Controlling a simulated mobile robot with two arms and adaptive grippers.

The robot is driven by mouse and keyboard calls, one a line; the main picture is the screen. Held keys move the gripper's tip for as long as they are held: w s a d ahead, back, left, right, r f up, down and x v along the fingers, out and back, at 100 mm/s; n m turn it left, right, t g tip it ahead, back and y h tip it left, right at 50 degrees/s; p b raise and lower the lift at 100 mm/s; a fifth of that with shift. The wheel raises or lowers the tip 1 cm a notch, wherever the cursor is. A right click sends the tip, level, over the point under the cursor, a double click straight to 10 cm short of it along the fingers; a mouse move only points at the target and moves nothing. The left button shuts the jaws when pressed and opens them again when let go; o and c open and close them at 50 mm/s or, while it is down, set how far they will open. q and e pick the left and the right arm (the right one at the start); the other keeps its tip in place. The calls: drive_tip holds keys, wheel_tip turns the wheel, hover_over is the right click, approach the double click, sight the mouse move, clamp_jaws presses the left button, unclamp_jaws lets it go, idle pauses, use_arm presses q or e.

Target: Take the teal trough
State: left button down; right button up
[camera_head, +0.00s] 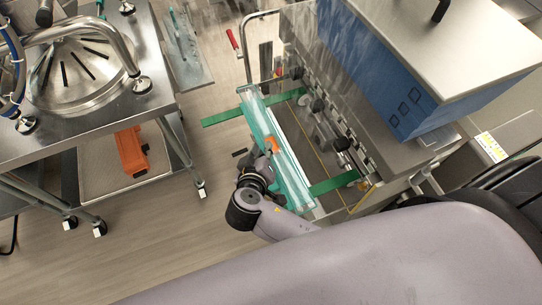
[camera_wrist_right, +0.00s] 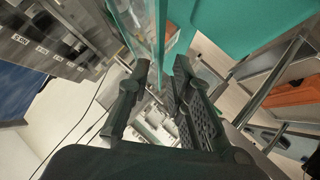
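The teal trough (camera_head: 283,165) is long, narrow and partly see-through. It lies slantwise along the left side of the steel machine, above two green bars, with a small orange part near its middle. My right gripper (camera_head: 268,158) is at the trough's left side, near its middle. In the right wrist view the gripper (camera_wrist_right: 161,66) has its two dark fingers apart. An edge of the teal trough (camera_wrist_right: 237,22) runs down between or just beyond the fingertips; I cannot tell whether they touch it. My left gripper is in neither view.
The steel machine with a blue housing (camera_head: 385,75) stands right of the trough. Green bars (camera_head: 222,117) jut out beneath the trough. A wheeled steel table (camera_head: 60,145) with an orange tool (camera_head: 131,152) on its lower shelf stands left. Bare floor lies between.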

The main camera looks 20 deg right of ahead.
sight(266, 137)
drive_tip(key=b+x, duration=0.1)
drive_tip(key=x, duration=0.2)
drive_tip(key=shift+a, duration=0.1)
drive_tip(key=shift+c, duration=0.4)
drive_tip(key=shift+s, duration=0.1)
clamp_jaws()
